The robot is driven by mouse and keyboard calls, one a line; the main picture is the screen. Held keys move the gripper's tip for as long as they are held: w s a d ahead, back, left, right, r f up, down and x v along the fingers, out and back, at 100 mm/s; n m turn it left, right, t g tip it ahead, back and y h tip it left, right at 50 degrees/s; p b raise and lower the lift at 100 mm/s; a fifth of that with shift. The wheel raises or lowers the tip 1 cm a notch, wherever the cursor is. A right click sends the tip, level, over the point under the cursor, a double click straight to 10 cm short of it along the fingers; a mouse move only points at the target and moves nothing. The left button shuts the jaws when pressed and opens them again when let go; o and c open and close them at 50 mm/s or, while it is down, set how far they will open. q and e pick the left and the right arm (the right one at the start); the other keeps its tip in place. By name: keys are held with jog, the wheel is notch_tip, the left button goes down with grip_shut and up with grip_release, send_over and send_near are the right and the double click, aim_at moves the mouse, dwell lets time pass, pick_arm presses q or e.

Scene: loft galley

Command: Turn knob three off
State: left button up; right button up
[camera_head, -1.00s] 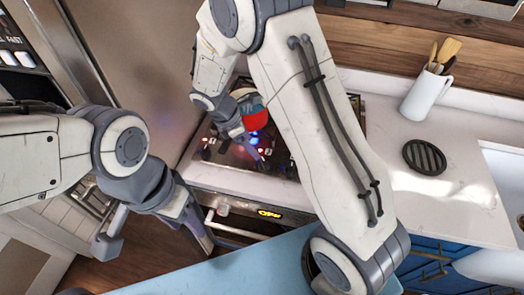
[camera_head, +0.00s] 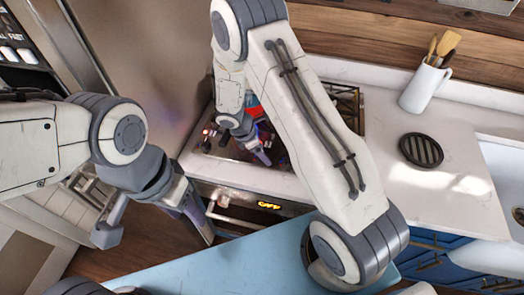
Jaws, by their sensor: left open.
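The stove (camera_head: 197,163) has a dark cooktop and an oven front below it with a lit orange display (camera_head: 269,206). One pale knob (camera_head: 223,200) shows on the front panel left of the display. Other knobs are hidden by my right arm or too small to tell, so I cannot tell which is knob three. My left gripper (camera_head: 155,231) is open and empty, in front of and left of the oven, apart from the knob. My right gripper (camera_head: 263,158) is over the cooktop's front part; its fingers are too small to tell open from shut.
A red pot (camera_head: 256,108) on the cooktop is mostly hidden behind my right arm. A black round trivet (camera_head: 421,151) and a white utensil jug (camera_head: 421,88) stand on the right counter. A light blue surface (camera_head: 205,268) lies in front. A steel fridge side stands left.

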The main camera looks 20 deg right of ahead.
grip_shut()
jog(key=shift+m, duration=0.3)
jog(key=shift+w+m+g, duration=0.15)
jog(key=shift+m+g, duration=0.35)
jog(key=shift+m, duration=0.7)
jog(key=shift+w+m+g+y, duration=0.1)
jog(key=shift+m+g+y, duration=0.45)
jog(key=shift+m, duration=1.35)
jog(key=shift+g, duration=0.25)
jog(key=shift+o, duration=1.2)
grip_release()
